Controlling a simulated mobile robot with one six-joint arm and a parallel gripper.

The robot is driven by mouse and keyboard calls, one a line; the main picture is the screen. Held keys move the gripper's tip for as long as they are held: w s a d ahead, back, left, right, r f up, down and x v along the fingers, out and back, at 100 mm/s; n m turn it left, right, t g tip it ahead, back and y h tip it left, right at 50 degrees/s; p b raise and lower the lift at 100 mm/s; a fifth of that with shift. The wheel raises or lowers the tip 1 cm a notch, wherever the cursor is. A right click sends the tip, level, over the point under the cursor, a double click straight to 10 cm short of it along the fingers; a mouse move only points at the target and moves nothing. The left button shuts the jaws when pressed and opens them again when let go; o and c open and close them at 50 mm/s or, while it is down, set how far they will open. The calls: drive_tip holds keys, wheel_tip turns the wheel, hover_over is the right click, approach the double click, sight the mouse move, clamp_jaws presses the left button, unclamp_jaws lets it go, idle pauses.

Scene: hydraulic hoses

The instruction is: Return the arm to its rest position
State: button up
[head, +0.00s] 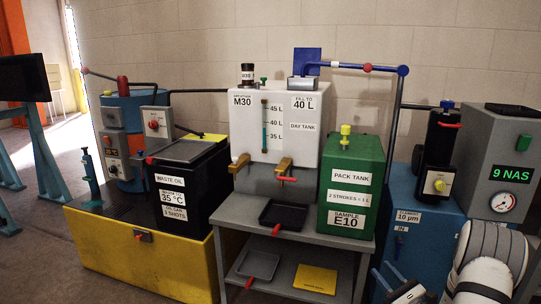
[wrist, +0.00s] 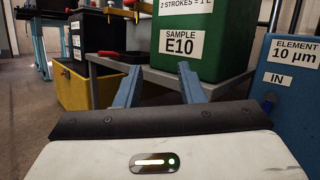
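My arm (head: 492,250), white with grey joint bands, shows at the lower right of the head view, in front of the blue element unit. My gripper (head: 386,275) is at its end near the bottom edge, partly cut off. In the wrist view my gripper (wrist: 160,68) has two blue fingers spread apart with nothing held between them. Beyond the fingers are the grey bench and the green pack tank. No rest stand or marker for the arm shows.
The grey bench (head: 232,213) carries the white day tank (head: 275,150) and green pack tank (head: 352,175). The blue element unit (head: 425,215) stands right of it, near my arm. The yellow bund (head: 165,265) is left. Open floor (head: 45,265) lies at the far left.

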drive_tip(key=s+a+r+n+g+y+p, duration=0.2)
drive_tip(key=s+a+r+n+g+p, duration=0.35)
drive_tip(key=a+r+n+g, duration=0.4)
drive_tip(key=s+a+r+n+g+y+p, duration=0.2)
drive_tip(key=s+a+r+n+g+p, duration=0.4)
drive_tip(key=a+r, duration=0.65)
drive_tip(key=s+d+r+n+h+p, duration=0.3)
drive_tip(key=s+r+n+h+p, duration=0.9)
drive_tip(key=s+r, duration=0.4)
drive_tip(key=shift+s+d+n+g+h, duration=0.15)
drive_tip(key=shift+s+n+g+h, duration=0.2)
drive_tip(key=shift+s+n+h, duration=0.5)
